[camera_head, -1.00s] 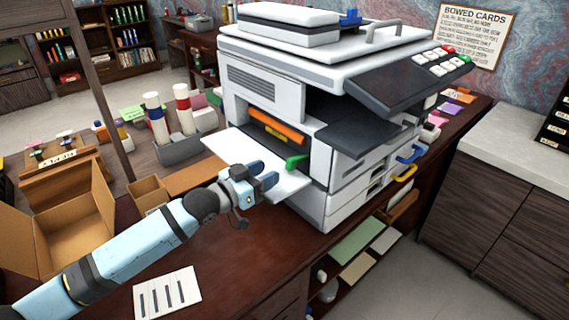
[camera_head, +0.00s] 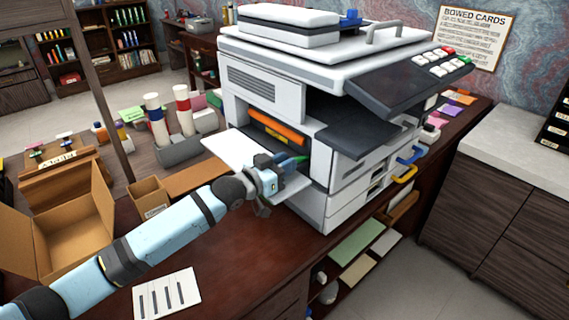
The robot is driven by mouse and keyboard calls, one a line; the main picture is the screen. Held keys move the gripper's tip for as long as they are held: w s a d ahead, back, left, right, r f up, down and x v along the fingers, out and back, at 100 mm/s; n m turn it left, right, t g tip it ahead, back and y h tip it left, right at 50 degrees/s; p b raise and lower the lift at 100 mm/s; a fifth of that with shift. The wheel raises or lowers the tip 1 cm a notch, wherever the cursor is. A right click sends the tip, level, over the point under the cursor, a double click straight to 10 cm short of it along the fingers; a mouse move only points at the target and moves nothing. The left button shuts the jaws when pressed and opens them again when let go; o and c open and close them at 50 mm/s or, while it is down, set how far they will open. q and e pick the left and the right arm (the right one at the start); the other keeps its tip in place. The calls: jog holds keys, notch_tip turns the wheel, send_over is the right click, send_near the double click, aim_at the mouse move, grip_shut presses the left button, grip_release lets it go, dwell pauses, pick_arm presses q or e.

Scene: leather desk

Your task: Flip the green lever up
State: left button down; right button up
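The green lever (camera_head: 299,159) sits in the open side of the white printer (camera_head: 262,95), beside an orange roller (camera_head: 277,134). Only part of the lever shows; my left gripper (camera_head: 285,164) covers the rest. The gripper's blue fingers are at the lever, above the white side tray (camera_head: 232,148). I cannot tell whether the fingers are closed on the lever or only beside it. My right gripper is out of view.
An open cardboard box (camera_head: 70,225) and a smaller box (camera_head: 150,197) stand at the left. A printed sheet (camera_head: 166,296) lies on the dark desk in front. The printer's dark output tray (camera_head: 357,138) juts out right of the lever.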

pick_arm(q)
jog(key=shift+r+p, duration=0.55)
jog(key=shift+p, duration=0.5)
jog(key=shift+w+d+r+g+y+p, duration=0.1)
jog(key=shift+r+g+y+p, duration=0.1)
jog(key=shift+g+y+p, duration=0.55)
jog(key=shift+f+t+h, duration=0.25)
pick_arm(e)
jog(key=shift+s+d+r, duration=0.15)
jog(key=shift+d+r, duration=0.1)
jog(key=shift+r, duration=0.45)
pick_arm(q)
jog(key=c, duration=1.1)
grip_release()
jog(key=shift+c, duration=0.2)
jog(key=shift+o, duration=0.7)
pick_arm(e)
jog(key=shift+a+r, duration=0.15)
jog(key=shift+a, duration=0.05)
